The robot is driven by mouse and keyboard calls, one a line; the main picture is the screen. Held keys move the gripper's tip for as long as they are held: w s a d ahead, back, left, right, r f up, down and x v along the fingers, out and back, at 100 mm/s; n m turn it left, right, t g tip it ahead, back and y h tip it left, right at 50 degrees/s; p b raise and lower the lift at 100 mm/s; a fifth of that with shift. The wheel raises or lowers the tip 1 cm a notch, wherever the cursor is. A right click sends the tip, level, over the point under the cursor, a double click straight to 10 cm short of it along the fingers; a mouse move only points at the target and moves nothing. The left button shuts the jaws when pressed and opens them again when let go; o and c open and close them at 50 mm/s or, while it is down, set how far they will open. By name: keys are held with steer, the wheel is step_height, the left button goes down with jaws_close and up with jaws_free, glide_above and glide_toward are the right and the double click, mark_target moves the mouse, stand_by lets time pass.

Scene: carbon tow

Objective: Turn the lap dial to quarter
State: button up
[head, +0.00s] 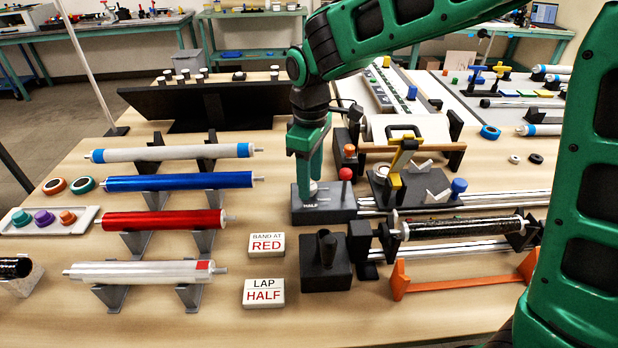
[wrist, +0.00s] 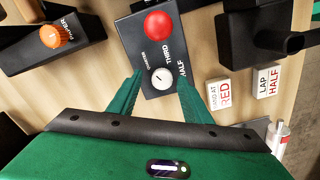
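The lap dial is a small white round knob (wrist: 162,78) on a dark box (head: 325,208). Labels QUARTER, THIRD and HALF stand around it in the wrist view, quarter at its left, half at its right. A small dark mark shows on the knob; I cannot tell which label it points at. My gripper (head: 312,178) points down over the box in the head view. In the wrist view its green fingers stand on either side of the knob, with a gap at each side. In the head view the fingers partly hide the knob.
A red ball-shaped knob (wrist: 158,24) sits on the same box. A card reads LAP HALF (head: 264,293) and another reads BAND AT RED (head: 266,245). A black block with a post (head: 325,265) stands in front. An orange knob (wrist: 54,36) is at the wrist view's left.

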step_height(320, 180, up, 11)
steer(key=shift+f, duration=0.15)
stand_by(0.6)
